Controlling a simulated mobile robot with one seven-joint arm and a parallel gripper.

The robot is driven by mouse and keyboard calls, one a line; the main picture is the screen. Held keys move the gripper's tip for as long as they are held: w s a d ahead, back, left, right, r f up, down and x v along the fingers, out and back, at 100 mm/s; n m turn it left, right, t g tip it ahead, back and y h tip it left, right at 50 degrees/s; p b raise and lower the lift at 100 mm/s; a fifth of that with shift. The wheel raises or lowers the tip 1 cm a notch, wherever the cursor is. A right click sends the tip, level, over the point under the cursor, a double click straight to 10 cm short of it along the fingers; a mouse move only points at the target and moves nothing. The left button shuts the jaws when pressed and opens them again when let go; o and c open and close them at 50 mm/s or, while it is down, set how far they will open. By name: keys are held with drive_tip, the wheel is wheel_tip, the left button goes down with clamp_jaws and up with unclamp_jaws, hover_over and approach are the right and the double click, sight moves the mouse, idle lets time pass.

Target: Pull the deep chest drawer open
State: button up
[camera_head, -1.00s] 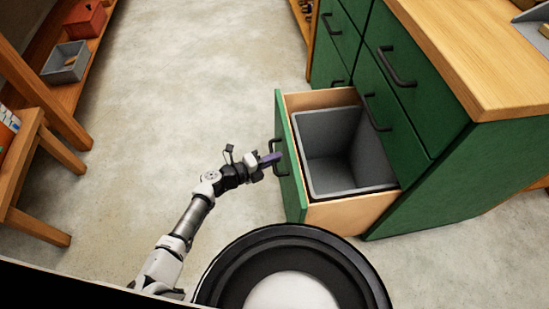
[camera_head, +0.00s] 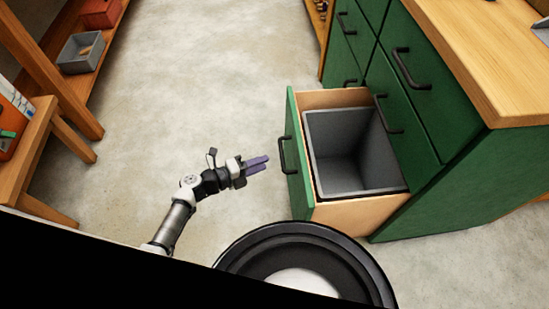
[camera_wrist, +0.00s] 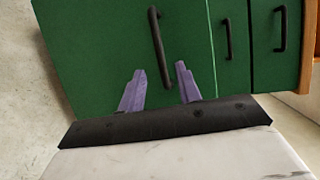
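The deep chest drawer (camera_head: 350,209) is pulled out of the green chest, with its green front facing left and a grey bin (camera_head: 356,150) inside it. Its dark handle (camera_head: 284,155) is on the front; it also shows in the wrist view (camera_wrist: 157,46). My gripper (camera_head: 268,163) is to the left of the handle, apart from it, with its purple fingers pointing at the drawer front. In the wrist view my gripper (camera_wrist: 160,82) has its two fingers apart with nothing between them; the handle lies beyond their tips.
The green chest (camera_head: 402,150) with a wooden top (camera_head: 490,60) stands at the right, its other drawers shut. A wooden bench (camera_head: 40,135) and a low shelf with a grey box (camera_head: 80,55) are at the left. The concrete floor (camera_head: 190,80) between is clear.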

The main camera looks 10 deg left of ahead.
drive_tip(key=v, duration=0.5)
drive_tip(key=shift+s+a, duration=0.15)
drive_tip(key=shift+s, duration=0.05)
